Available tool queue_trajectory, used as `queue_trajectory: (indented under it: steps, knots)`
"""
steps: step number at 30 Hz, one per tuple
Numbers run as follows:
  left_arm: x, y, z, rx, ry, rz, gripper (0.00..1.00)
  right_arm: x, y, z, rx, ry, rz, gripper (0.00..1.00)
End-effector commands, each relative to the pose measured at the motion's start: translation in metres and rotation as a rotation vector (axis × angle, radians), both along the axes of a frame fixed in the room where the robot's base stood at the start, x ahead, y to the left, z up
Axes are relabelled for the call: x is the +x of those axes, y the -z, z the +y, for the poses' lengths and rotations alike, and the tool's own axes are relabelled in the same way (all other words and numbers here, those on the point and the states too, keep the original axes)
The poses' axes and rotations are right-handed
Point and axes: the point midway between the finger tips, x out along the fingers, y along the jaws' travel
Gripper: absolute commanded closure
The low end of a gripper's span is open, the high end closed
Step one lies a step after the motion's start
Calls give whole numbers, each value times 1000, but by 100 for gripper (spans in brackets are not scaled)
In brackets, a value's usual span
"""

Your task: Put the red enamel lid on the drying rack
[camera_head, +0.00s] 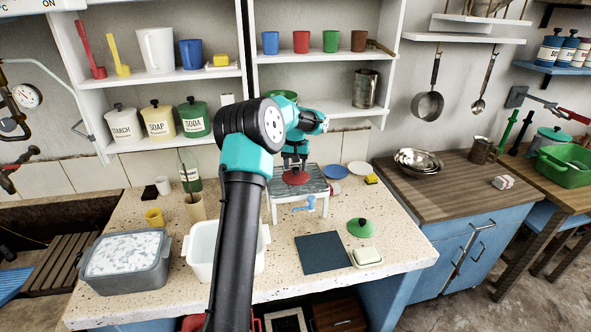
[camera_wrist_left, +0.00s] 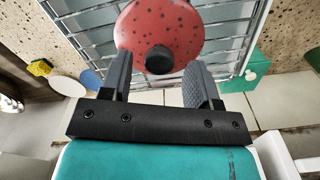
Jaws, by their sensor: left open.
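The red enamel lid (camera_head: 296,178) lies on top of the drying rack (camera_head: 316,190), a grey-topped stand with white legs on the stone counter. In the left wrist view the lid (camera_wrist_left: 160,28) is red with dark speckles and a black knob, over the rack's wire bars (camera_wrist_left: 237,45). My left gripper (camera_head: 294,165) is just above the lid. In its wrist view the jaws (camera_wrist_left: 160,65) are open, with the knob between the fingers and a clear gap on both sides. My right gripper is not in view.
A blue plate (camera_head: 335,171), a white plate (camera_head: 360,168) and a yellow sponge (camera_head: 371,179) lie right of the rack. A green lid (camera_head: 361,228), dark mat (camera_head: 325,252) and soap dish (camera_head: 367,257) are in front. A white basin (camera_head: 203,243) stands left.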

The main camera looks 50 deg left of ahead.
Motion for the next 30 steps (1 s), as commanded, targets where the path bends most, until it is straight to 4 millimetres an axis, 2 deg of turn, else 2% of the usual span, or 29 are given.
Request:
queue_trajectory:
  steps: [9, 15, 21, 30]
  knots:
    - [1, -60, 0, 0, -1, -4, 44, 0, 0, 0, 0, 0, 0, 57]
    - [1, -90, 0, 0, 1, -2, 44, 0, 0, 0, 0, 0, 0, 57]
    - [0, -102, -1, -1, 1, -1, 44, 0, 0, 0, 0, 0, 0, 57]
    - [0, -102, 0, -1, 1, -1, 44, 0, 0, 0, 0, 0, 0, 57]
